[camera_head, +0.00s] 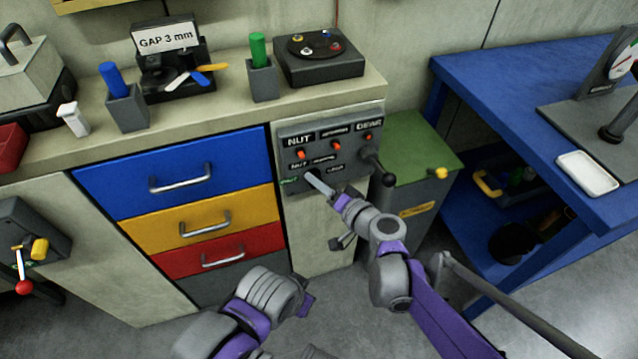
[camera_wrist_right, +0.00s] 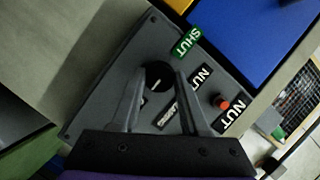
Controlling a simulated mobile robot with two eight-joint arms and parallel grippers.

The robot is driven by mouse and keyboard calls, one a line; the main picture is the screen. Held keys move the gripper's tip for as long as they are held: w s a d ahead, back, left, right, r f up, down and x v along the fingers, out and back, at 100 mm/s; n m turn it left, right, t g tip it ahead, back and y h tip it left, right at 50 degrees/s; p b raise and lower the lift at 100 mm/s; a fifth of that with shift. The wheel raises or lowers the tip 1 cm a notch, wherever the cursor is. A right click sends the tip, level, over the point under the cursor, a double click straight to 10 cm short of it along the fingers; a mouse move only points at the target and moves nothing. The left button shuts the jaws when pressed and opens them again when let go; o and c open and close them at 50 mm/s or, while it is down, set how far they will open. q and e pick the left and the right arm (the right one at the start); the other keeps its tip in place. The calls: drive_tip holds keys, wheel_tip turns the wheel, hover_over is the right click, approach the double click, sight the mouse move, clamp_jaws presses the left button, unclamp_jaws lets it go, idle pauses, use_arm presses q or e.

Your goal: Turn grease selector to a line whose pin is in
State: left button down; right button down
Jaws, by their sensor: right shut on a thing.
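The grey grease panel (camera_head: 328,142) is on the cabinet front, with three red-orange pins under its upper labels, such as the NUT pin (camera_head: 301,154). How far each pin is in is too small to tell. In the right wrist view, the round black selector knob (camera_wrist_right: 157,74) has a short pale mark; I cannot tell exactly which label it points at. Around it are a green SHUT label (camera_wrist_right: 187,42), a NUT label (camera_wrist_right: 200,80) and a partly hidden label (camera_wrist_right: 170,112). My right gripper (camera_head: 312,179) is shut on the knob. My left gripper is not seen.
A black ball-ended lever (camera_head: 386,178) juts out just right of the panel, close to my right arm. A green-topped grey box (camera_head: 415,145) and a blue bench (camera_head: 500,95) stand farther right. Coloured drawers (camera_head: 205,218) are to the left.

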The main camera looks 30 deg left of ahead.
idle(0.4)
drive_tip(key=shift+c, duration=2.1)
unclamp_jaws()
drive_tip(key=p+v, duration=0.2)
drive_tip(key=v, duration=0.9)
drive_tip(key=shift+f, duration=0.1)
